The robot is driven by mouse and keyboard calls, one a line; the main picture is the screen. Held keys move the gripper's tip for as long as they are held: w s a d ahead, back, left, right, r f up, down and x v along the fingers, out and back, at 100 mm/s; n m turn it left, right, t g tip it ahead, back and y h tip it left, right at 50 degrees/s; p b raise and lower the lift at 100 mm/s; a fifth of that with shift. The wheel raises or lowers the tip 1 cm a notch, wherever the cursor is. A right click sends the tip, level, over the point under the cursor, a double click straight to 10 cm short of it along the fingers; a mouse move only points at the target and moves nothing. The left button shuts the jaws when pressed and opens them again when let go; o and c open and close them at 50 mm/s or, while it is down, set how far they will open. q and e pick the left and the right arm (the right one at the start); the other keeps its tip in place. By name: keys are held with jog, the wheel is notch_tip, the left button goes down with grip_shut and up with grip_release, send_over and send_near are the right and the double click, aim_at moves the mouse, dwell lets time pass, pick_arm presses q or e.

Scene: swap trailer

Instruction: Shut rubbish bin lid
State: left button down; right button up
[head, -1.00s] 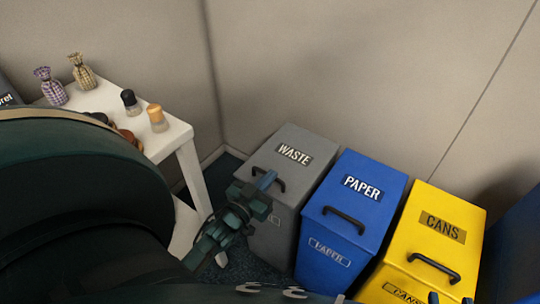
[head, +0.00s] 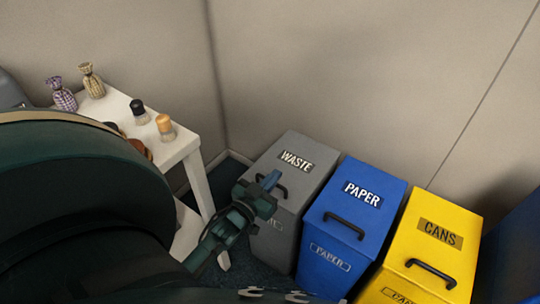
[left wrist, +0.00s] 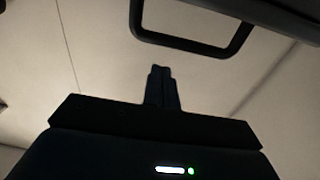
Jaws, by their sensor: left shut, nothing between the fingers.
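Three bins stand in a row in the head view: a grey waste bin (head: 306,186), a blue paper bin (head: 372,212) and a yellow cans bin (head: 420,258). Their lids look shut, each with a black handle. My left gripper (head: 268,181) is shut and empty at the front of the grey bin, by its black handle (head: 281,189); I cannot tell whether it touches. In the left wrist view the shut fingers (left wrist: 161,78) point up, and a dark handle-like loop (left wrist: 195,35) is close above them. My right gripper is not recognisable in view.
A white table (head: 180,150) stands left of the bins with small bagged items (head: 92,82) and jars (head: 166,128) on it. Pale walls (head: 330,80) rise behind the bins. A dark blue object (head: 515,250) is at the right edge.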

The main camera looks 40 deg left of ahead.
pick_arm(q)
jog(key=s, duration=0.9)
jog(key=shift+s+d+p, duration=0.25)
jog(key=shift+s+p, duration=0.1)
jog(key=shift+f, duration=0.1)
